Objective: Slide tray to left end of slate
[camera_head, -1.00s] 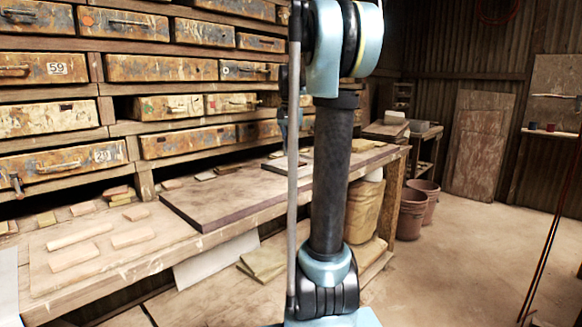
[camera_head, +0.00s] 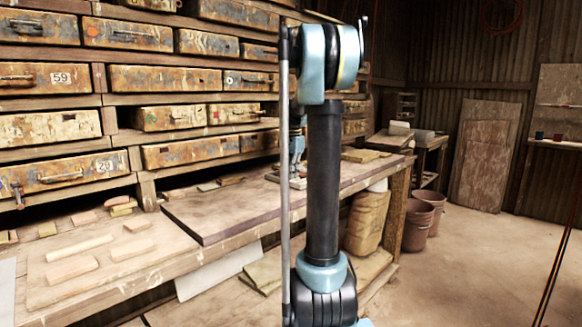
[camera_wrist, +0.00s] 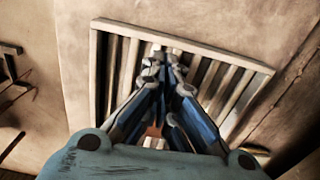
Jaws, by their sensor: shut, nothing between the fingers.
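The slate (camera_head: 215,210) is a flat brown slab with a dark edge, lying along the bench. In the wrist view the tray (camera_wrist: 95,75) is a pale frame with several parallel bars and dark gaps. In the head view a small pale edge of what looks like the tray (camera_head: 272,178) shows toward the far part of the slate, mostly hidden behind my arm. My gripper (camera_wrist: 167,58) is shut and empty, its fingertips over the tray near its upper rim in the wrist view. I cannot tell whether they touch it. In the head view it (camera_head: 296,165) is partly hidden.
A pale board (camera_head: 105,255) with several tile pieces lies on the bench at the left. Drawers (camera_head: 150,78) line the wall behind. Brown buckets (camera_head: 418,222) stand on the floor to the right. The slate's near left part is clear.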

